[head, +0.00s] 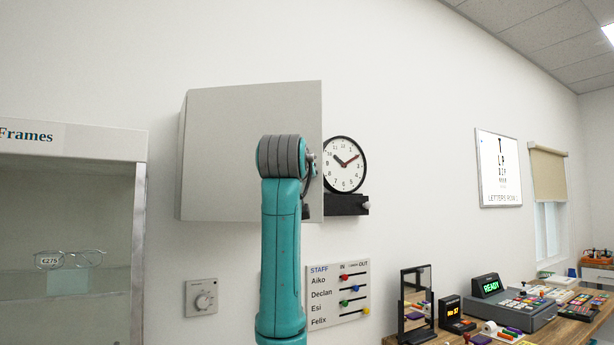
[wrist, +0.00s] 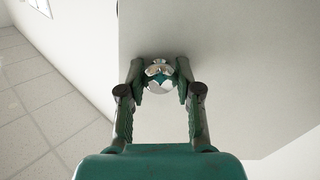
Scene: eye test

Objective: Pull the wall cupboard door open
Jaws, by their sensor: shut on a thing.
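The wall cupboard (head: 182,160) is a pale grey box on the white wall in the head view. Its plain door (head: 225,150) has its right edge standing out toward me and looks partly open, turned about its left side. No inside shows. In the wrist view the door (wrist: 230,60) fills the upper right, with a shiny round knob (wrist: 160,70) near its edge. My gripper (wrist: 160,82) has its two green fingers closed on either side of this knob. In the head view my teal arm hides the knob and most of the gripper.
A wall clock (head: 345,170) sits just right of the door, partly covered by it, above a small black shelf (head: 346,205). A dial (head: 201,297) and staff board (head: 338,293) are below. A display case (head: 140,240) stands left, a counter (head: 560,330) at lower right.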

